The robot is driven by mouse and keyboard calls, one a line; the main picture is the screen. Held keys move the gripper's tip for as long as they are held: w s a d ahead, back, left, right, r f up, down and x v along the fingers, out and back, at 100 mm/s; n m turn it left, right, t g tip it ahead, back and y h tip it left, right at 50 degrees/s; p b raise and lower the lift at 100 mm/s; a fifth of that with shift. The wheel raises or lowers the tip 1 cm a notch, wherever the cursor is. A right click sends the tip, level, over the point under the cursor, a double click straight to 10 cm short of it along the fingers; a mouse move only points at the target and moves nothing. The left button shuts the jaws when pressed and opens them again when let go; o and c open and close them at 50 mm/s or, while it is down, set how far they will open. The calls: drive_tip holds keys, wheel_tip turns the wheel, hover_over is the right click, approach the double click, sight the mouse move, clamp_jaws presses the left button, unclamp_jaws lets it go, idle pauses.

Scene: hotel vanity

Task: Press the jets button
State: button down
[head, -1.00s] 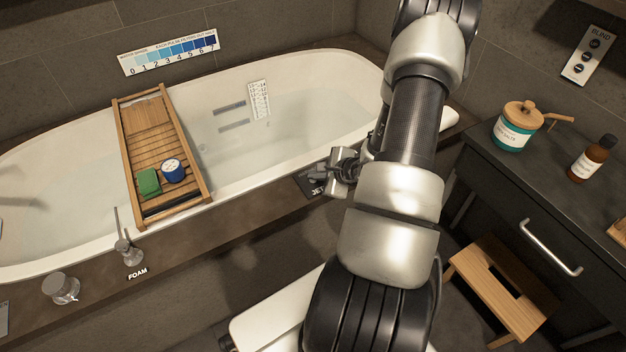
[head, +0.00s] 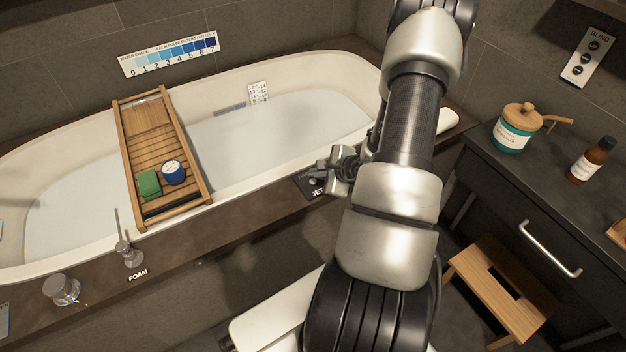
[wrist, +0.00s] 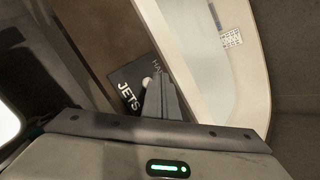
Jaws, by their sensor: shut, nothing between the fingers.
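The dark jets panel (wrist: 119,90) with white JETS lettering is on the tub's front ledge. In the head view its JETS lettering (head: 318,192) shows just below my gripper (head: 310,177). In the wrist view a round pale button (wrist: 147,83) sits on the panel, partly hidden by my fingers. My gripper (wrist: 160,88) is shut and empty, with its fingertips over the panel next to the button. I cannot tell whether they touch it.
The bathtub (head: 250,185) holds water, with a wooden tray (head: 160,150) across it. A foam dispenser (head: 128,252) and a glass knob (head: 62,289) are on the ledge at left. A dark vanity (head: 560,200) and wooden stool (head: 505,290) stand at right.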

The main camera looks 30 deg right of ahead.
wheel_tip(320, 180, up, 5)
drive_tip(key=p, duration=0.2)
drive_tip(key=shift+p, duration=0.3)
idle(0.9)
